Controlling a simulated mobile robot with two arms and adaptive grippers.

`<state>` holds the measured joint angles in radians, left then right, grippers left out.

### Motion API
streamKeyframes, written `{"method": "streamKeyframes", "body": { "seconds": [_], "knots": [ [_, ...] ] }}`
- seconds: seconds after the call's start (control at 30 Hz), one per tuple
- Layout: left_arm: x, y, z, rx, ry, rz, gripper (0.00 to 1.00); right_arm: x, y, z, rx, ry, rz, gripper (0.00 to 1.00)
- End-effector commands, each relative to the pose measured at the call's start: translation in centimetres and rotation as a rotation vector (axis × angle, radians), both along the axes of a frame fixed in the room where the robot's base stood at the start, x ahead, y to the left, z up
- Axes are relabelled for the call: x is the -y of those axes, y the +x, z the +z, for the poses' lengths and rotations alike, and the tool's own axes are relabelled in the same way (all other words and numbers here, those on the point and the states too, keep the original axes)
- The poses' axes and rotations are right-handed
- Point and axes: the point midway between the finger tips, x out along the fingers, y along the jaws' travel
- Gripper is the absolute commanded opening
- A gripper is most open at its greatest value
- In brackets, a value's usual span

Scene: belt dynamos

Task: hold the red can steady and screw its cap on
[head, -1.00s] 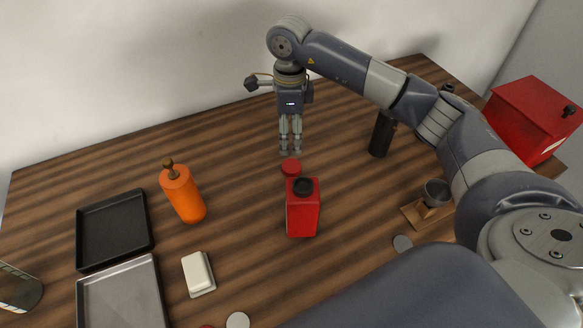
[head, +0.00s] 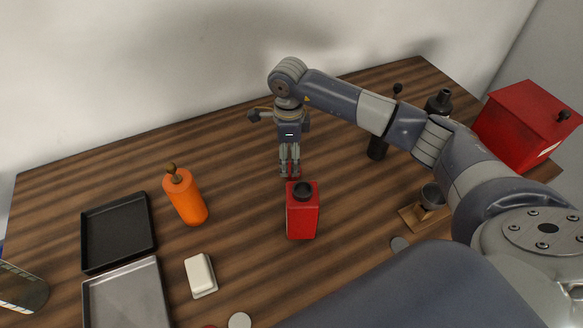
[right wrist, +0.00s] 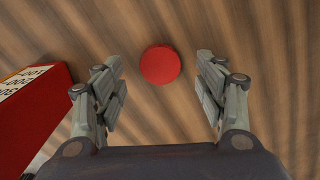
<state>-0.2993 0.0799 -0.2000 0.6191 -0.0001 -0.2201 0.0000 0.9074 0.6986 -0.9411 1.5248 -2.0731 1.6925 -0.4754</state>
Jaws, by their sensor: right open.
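The red can (head: 302,216) stands upright on the wooden table, with a black neck on top. It shows at the left of the right wrist view (right wrist: 32,118), with a printed label on one face. The red cap (right wrist: 160,65) lies on the table behind the can. In the head view my right gripper's fingers mostly hide the cap. My right gripper (head: 290,174) points down over the cap. In the right wrist view its open fingers (right wrist: 160,100) are on either side of the cap, with gaps between. My left gripper is not in view.
An orange bottle (head: 185,200), a white block (head: 200,273), a black tray (head: 118,232) and a grey tray (head: 127,297) are left of the can. A metal cup on a wooden base (head: 425,214) and a red box (head: 525,128) are to the right.

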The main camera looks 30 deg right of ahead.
Motion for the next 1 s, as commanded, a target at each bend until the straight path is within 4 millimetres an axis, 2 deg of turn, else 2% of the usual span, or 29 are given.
{"method": "streamKeyframes", "body": {
  "seconds": [0.03,0.1,0.3,0.67,0.83,1.0],
  "knots": [
    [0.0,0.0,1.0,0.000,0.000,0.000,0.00,-0.1,-0.1,-0.4,-0.007,0.000,-0.001,0.65],
    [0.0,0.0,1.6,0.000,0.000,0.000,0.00,-0.3,0.0,-1.4,-0.006,0.001,-0.001,0.65],
    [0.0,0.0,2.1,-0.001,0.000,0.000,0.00,-0.3,0.1,-3.7,-0.002,0.001,-0.001,0.65],
    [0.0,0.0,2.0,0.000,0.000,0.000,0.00,-0.2,0.1,-4.0,0.000,0.000,0.000,0.65],
    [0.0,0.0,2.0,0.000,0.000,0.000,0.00,-0.2,0.1,-4.0,0.000,0.000,0.000,0.29],
    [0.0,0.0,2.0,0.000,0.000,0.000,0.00,-0.2,0.1,-4.0,0.000,-0.001,-0.001,0.26]
  ]
}}
